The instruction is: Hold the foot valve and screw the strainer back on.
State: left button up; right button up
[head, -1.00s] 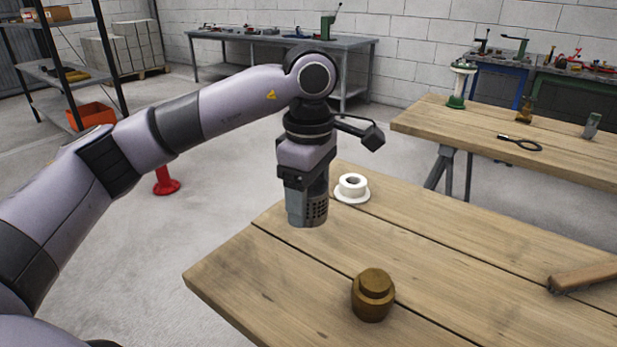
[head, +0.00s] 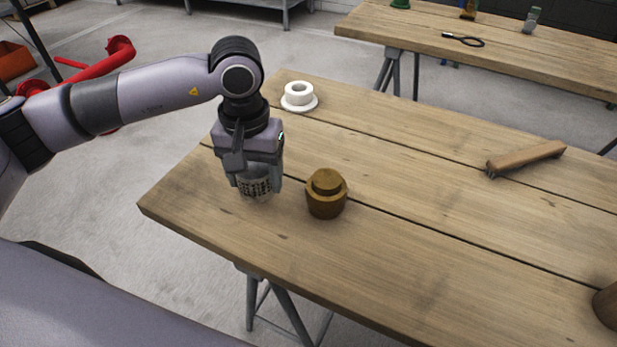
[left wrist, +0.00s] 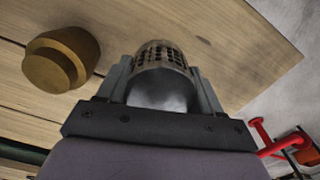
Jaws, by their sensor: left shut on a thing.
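The brass foot valve (head: 326,196) stands upright on the wooden table, with a narrower stepped top. It also shows at the left of the left wrist view (left wrist: 62,58). My left gripper (head: 254,184) points down just left of the valve in the head view. It is shut on the grey perforated strainer (head: 257,189), whose holed part also shows between the fingers in the left wrist view (left wrist: 160,54). The strainer is apart from the valve, low over the table; I cannot tell whether it touches the wood. My right gripper is not in view.
A white tape roll (head: 299,96) lies at the table's back edge. A wooden-handled brush (head: 527,158) lies to the right. A brown object (head: 607,306) is cut off at the right edge. The table (head: 420,240) around the valve is mostly clear.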

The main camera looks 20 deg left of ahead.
pick_arm(q)
jog(key=shift+s+f+m, duration=0.3)
jog(key=shift+f+m, duration=0.2)
jog(key=shift+m, duration=0.4)
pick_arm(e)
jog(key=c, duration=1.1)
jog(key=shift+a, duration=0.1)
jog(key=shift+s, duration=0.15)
